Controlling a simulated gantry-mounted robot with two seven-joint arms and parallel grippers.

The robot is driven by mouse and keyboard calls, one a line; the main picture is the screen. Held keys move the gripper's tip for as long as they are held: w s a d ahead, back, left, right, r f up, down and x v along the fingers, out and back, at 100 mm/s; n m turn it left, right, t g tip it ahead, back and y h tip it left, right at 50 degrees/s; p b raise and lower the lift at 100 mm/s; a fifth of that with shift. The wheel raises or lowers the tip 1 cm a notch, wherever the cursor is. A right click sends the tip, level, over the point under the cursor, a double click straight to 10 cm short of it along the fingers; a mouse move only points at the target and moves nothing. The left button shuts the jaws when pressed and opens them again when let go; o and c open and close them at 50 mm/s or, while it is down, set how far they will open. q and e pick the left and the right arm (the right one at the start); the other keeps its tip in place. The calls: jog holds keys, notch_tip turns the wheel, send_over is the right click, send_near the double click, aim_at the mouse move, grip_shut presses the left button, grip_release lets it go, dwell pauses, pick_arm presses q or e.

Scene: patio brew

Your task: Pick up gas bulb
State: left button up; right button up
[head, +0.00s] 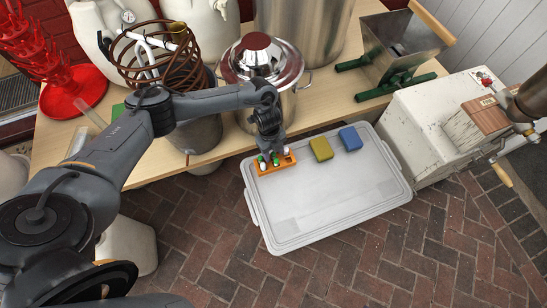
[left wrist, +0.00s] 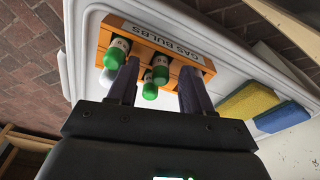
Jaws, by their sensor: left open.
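An orange rack (head: 275,165) lettered "GAS BULBS" sits at the far left corner of the grey lid (head: 330,205); in the left wrist view the rack (left wrist: 155,42) fills the upper middle. It holds several small gas bulbs with green ends. A further bulb (left wrist: 116,54) stands left of the left finger. My left gripper (head: 271,154) is open over the rack, its fingers (left wrist: 158,80) either side of bulbs. I cannot tell whether they touch. My right gripper is not in view.
A yellow sponge (head: 321,149) and a blue sponge (head: 350,139) lie right of the rack on the lid. A lidded steel pot (head: 262,70) and a wort coil (head: 160,60) stand behind on the wooden table. A white box (head: 430,120) stands to the right. The lid's front is clear.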

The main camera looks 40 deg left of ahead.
pick_arm(q)
jog(key=shift+f, duration=0.25)
grip_shut()
jog(key=shift+r, duration=0.15)
notch_tip(320, 180, up, 23)
jog(key=p, duration=1.4)
jog(key=shift+p, duration=0.4)
